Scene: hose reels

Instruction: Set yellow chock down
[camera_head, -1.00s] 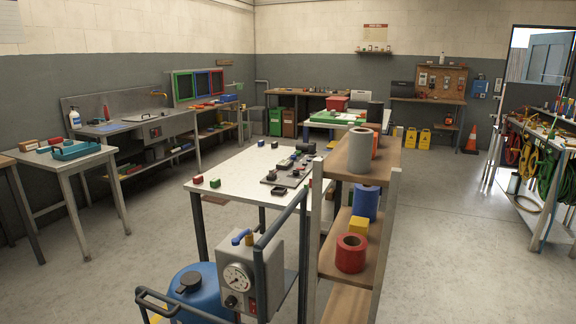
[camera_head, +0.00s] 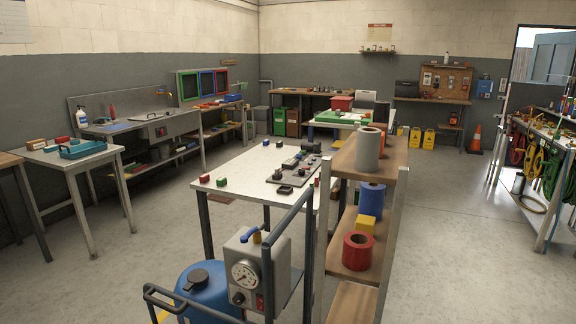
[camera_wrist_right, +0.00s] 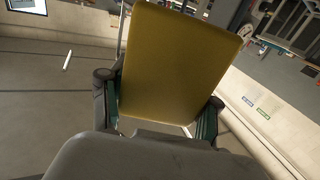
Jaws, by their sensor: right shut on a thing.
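A yellow chock (camera_wrist_right: 180,65) fills the upper middle of the right wrist view, a broad flat face with rounded corners. My right gripper (camera_wrist_right: 160,90) is shut on it, one finger at each side. What lies directly under the chock is hidden, and I cannot tell its height above any surface. Neither gripper shows in the head view, and my left gripper is in no view.
A shelf unit (camera_head: 352,253) with rolls and a small yellow block (camera_head: 365,225) stands close in front. Behind it is a white-topped table (camera_head: 240,172) with small parts. A hose rack (camera_head: 545,170) stands at right. Open floor (camera_head: 450,235) lies between.

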